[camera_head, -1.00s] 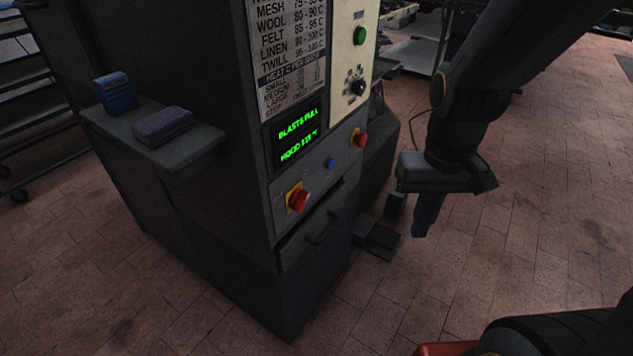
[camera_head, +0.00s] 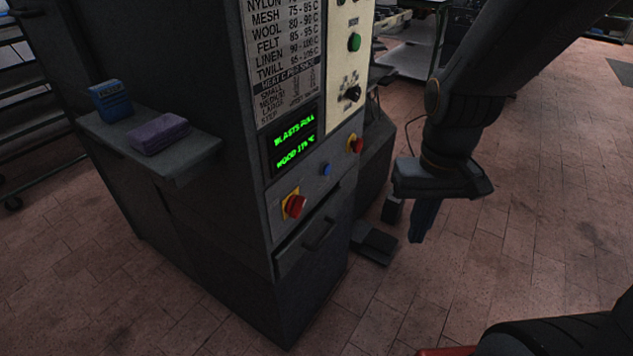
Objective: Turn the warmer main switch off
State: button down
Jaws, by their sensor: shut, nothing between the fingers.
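The dark machine cabinet (camera_head: 225,255) stands left of the middle. Its front has a red rotary knob on a yellow plate (camera_head: 293,205) at the lower left, a blue button (camera_head: 325,169) and another red knob on yellow (camera_head: 355,144). I cannot tell from labels which one is the warmer main switch. A lit green display (camera_head: 294,141) sits above them. My gripper (camera_head: 420,238) points down to the right of the cabinet, shut and empty, apart from all the controls.
A side shelf (camera_head: 195,162) holds a blue box (camera_head: 112,101) and a purple block (camera_head: 158,134). A drawer handle (camera_head: 319,232) juts out below the knobs. A dark pedal (camera_head: 373,244) is on the floor.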

aim_at(294, 204)
jog(key=u, duration=2)
jog(key=k, duration=1.2)
jog(key=z, duration=1.8)
